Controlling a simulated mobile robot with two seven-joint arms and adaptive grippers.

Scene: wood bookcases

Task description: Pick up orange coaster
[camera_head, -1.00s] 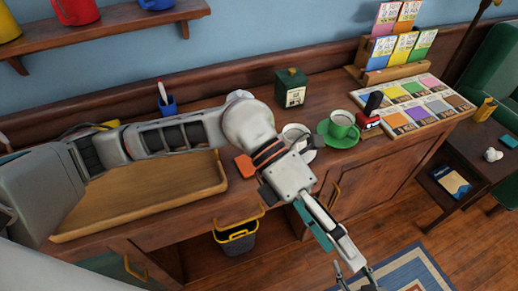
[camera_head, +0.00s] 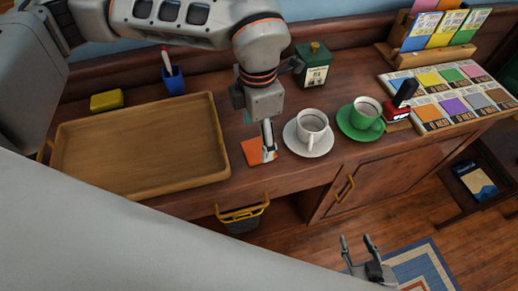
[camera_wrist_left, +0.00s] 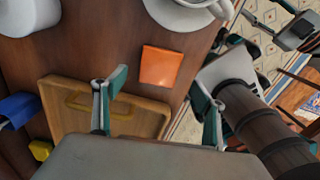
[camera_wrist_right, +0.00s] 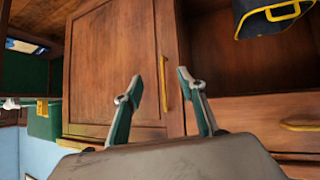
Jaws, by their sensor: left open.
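The orange coaster (camera_head: 252,152) is a flat square on the wooden counter, between the wooden tray and the white cup's saucer. In the left wrist view the coaster (camera_wrist_left: 161,66) lies ahead of and between the fingers. My left gripper (camera_head: 267,150) points down at the coaster in the head view and partly covers it; it is open and empty, with fingers spread in the left wrist view (camera_wrist_left: 157,105). I cannot tell its exact height. My right gripper (camera_head: 360,247) is open and empty, low in front of the cabinet; its fingers also show in the right wrist view (camera_wrist_right: 158,95).
The wooden tray (camera_head: 75,165) is left of the coaster. A white cup on a saucer (camera_head: 310,148) stands close on its right, then a green cup (camera_head: 362,112) and a red stamp (camera_head: 397,112). A green tin (camera_head: 314,65) stands behind. A bin (camera_head: 241,218) is below.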

